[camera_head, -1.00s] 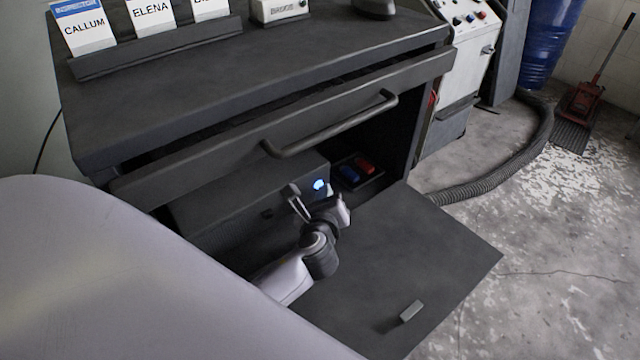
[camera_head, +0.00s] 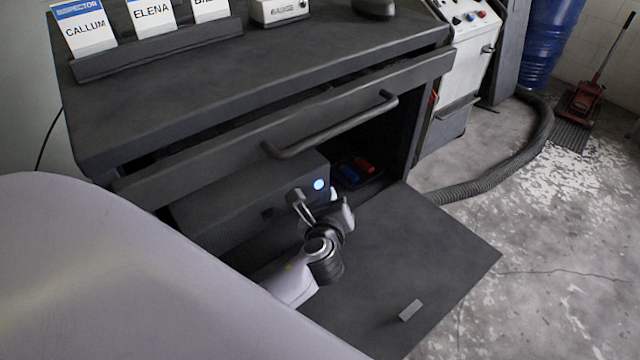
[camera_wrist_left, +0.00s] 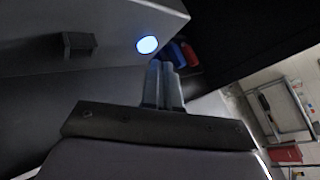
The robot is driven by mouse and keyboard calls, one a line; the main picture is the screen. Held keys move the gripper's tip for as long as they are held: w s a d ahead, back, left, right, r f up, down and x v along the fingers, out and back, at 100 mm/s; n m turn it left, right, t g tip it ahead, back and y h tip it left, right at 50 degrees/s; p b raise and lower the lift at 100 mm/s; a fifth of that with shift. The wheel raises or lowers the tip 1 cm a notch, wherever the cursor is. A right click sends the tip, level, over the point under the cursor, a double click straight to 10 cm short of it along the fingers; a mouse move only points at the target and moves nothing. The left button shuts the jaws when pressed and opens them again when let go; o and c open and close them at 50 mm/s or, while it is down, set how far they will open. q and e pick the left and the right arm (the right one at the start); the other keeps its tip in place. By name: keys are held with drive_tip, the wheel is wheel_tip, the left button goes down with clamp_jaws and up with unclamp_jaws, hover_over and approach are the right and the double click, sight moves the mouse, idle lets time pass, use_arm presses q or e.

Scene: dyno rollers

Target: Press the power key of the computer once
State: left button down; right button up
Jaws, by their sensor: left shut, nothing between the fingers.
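The computer (camera_head: 250,195) is a dark grey box inside the open lower compartment of the cabinet. Its power key (camera_head: 319,185) is a round, blue-white glowing button on the front, and it also shows in the left wrist view (camera_wrist_left: 147,45). My left gripper (camera_head: 333,194) is just below and right of the key in the head view. In the left wrist view its fingers (camera_wrist_left: 162,82) are shut together and empty, with the tips below and slightly right of the key. I cannot tell how wide the gap to the key is. My right gripper is out of view.
A drawer with a bar handle (camera_head: 335,128) overhangs the computer. Red and blue items (camera_head: 358,168) lie right of it in the compartment. A hose (camera_head: 510,165) runs over the floor at right.

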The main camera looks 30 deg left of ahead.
use_arm(q)
drive_tip(key=shift+s+d, duration=0.3)
drive_tip(key=shift+d, duration=0.5)
drive_tip(key=shift+s+d, duration=0.25)
drive_tip(key=shift+d, duration=0.55)
drive_tip(key=shift+s+d, duration=0.3)
drive_tip(key=shift+d, duration=0.5)
drive_tip(key=shift+s+d+f, duration=0.1)
drive_tip(key=shift+d, duration=0.05)
